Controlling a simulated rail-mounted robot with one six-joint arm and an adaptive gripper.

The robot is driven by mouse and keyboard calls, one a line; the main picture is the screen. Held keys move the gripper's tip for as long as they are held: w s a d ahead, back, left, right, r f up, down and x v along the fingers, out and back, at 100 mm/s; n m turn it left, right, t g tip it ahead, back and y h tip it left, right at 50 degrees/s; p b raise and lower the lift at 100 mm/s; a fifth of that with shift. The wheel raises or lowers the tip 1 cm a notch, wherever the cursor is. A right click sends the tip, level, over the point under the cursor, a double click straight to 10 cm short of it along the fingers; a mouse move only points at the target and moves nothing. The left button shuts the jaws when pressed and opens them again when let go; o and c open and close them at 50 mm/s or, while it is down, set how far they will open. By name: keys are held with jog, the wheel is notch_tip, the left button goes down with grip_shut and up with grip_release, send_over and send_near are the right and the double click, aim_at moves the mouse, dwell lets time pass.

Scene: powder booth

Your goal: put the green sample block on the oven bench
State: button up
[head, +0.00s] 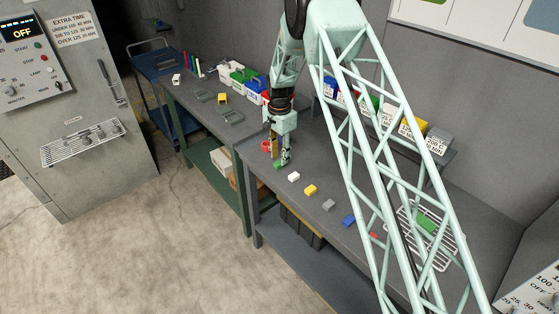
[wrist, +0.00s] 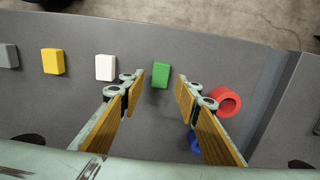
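The green sample block (wrist: 161,75) lies flat on the grey bench in the wrist view, between and slightly beyond my fingertips. It also shows in the head view (head: 278,166), small, just below my gripper (head: 280,157). In the wrist view my gripper (wrist: 158,90) is open, with a finger on each side of the block's line and nothing between the pads. The nearer grey bench (head: 263,192) holds the block. A second bench with green legs (head: 205,112) adjoins it, closer to the oven-like cabinet (head: 75,145). No label marks either bench as the oven bench.
White (wrist: 105,67), yellow (wrist: 53,61) and grey (wrist: 8,56) blocks lie in a row left of the green one. A red ring (wrist: 228,104) sits close to my right finger. A wire rack (head: 441,262) and labelled bins (head: 411,127) stand farther right.

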aim_at(279, 163)
notch_tip(279, 163, up, 9)
jog(key=b, duration=0.1)
dwell(0.5)
jog(key=shift+r, duration=0.2)
dwell(0.6)
